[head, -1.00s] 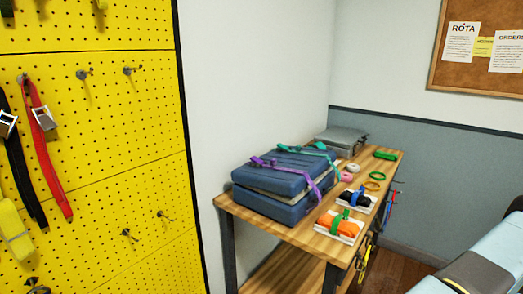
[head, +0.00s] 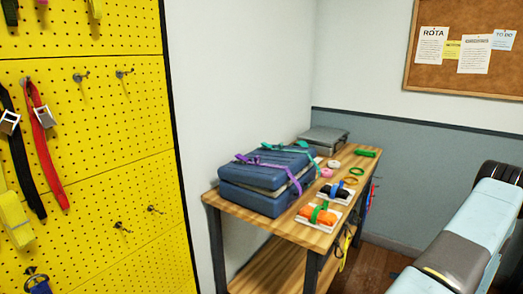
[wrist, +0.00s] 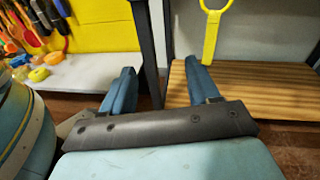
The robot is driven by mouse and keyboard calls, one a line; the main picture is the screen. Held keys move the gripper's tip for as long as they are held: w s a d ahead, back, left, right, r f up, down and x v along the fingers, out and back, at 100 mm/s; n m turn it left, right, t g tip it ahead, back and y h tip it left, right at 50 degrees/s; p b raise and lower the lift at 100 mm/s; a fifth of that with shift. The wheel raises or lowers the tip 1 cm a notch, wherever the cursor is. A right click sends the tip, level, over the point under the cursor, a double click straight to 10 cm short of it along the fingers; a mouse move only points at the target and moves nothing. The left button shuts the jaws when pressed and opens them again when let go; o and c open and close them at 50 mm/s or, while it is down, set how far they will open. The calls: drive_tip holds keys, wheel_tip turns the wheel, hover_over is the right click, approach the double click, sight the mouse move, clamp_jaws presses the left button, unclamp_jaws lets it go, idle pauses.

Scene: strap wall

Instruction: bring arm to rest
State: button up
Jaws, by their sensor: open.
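My gripper (wrist: 160,68) shows in the wrist view with its two blue fingers spread apart and nothing between them. Beyond the fingers are a dark upright post and a wooden shelf. In the head view my light blue and grey arm comes in at the lower right, to the right of the wooden bench (head: 215,200). The gripper itself does not show in the head view.
The bench holds a blue case (head: 265,182) with purple and teal straps, a grey case (head: 324,141) and small coloured rolls. A yellow pegboard (head: 95,150) with straps stands at left. A yellow loop (wrist: 212,30) hangs beyond the right finger.

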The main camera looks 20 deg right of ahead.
drive_tip(key=w+a+r+n+g+h, duration=0.1)
drive_tip(key=w+a+r+n+g, duration=0.25)
drive_tip(key=a+r, duration=0.45)
drive_tip(key=w+a+r+n+g+h, duration=0.25)
drive_tip(key=a+r+n+g, duration=0.2)
drive_tip(key=r, duration=0.65)
drive_tip(key=w+a+r+n+g+h, duration=0.1)
drive_tip(key=w+a+r+n+g, duration=0.35)
drive_tip(key=r, duration=0.55)
drive_tip(key=s+a+r+n+t+h, duration=0.1)
drive_tip(key=s+a+r+n+h, duration=0.2)
drive_tip(key=a+r, duration=0.4)
drive_tip(key=s+a+r+n+t+h, duration=0.1)
drive_tip(key=s+a+r+n+h, duration=0.2)
drive_tip(key=a+r, duration=0.4)
drive_tip(key=s+a+r+n+t+h, duration=0.2)
drive_tip(key=s+a+r+n+t, duration=0.3)
drive_tip(key=s+a, duration=0.3)
drive_tip(key=shift+s+a+r+n, duration=0.2)
drive_tip(key=shift+s+a+n, duration=0.15)
drive_tip(key=shift+s+n, duration=0.7)
drive_tip(key=shift+s+m, duration=0.25)
drive_tip(key=shift+m, duration=0.05)
